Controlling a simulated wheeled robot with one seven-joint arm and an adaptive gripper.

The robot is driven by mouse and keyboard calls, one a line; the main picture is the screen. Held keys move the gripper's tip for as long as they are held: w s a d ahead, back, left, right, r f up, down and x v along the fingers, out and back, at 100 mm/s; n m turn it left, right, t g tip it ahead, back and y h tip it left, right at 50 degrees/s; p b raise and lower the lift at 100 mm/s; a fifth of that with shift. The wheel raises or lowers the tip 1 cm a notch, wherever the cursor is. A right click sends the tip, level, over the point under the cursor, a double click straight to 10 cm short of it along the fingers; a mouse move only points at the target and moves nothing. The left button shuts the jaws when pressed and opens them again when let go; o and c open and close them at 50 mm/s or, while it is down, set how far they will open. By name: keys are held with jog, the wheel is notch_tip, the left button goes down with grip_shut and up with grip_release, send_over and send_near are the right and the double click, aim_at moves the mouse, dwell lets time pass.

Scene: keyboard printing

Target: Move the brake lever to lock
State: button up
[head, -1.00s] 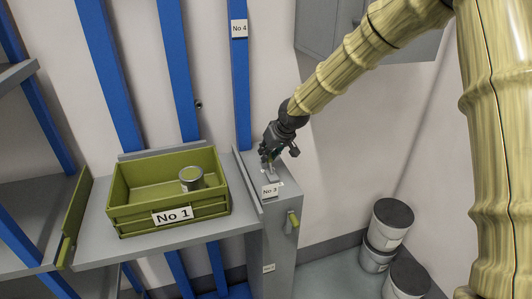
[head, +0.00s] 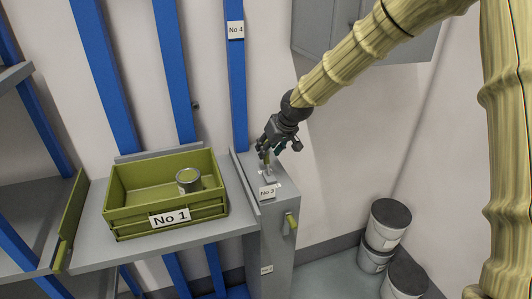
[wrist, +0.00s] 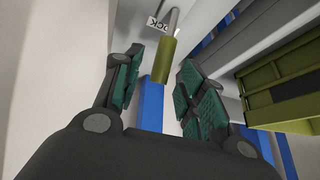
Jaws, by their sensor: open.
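The brake lever (head: 267,164) stands on top of the grey cabinet (head: 277,245), by the label "No 3" (head: 267,192). In the wrist view it is a metal rod with an olive grip (wrist: 164,60), beside a partly hidden label (wrist: 158,22) ending in "CK". My gripper (head: 264,150) is just above the lever. In the wrist view my gripper (wrist: 158,82) is open, with its fingers on either side of the line to the grip. The grip shows between and beyond the fingertips; I cannot tell if anything touches.
A green crate marked "No 1" (head: 168,217) with a can (head: 188,180) stands on the grey shelf (head: 85,250) to the left. A second olive handle (head: 291,222) is on the cabinet's side. Blue posts and a wall are behind; several buckets (head: 390,220) stand at right.

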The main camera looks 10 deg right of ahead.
jog(key=v, duration=0.8)
jog(key=shift+r, duration=0.1)
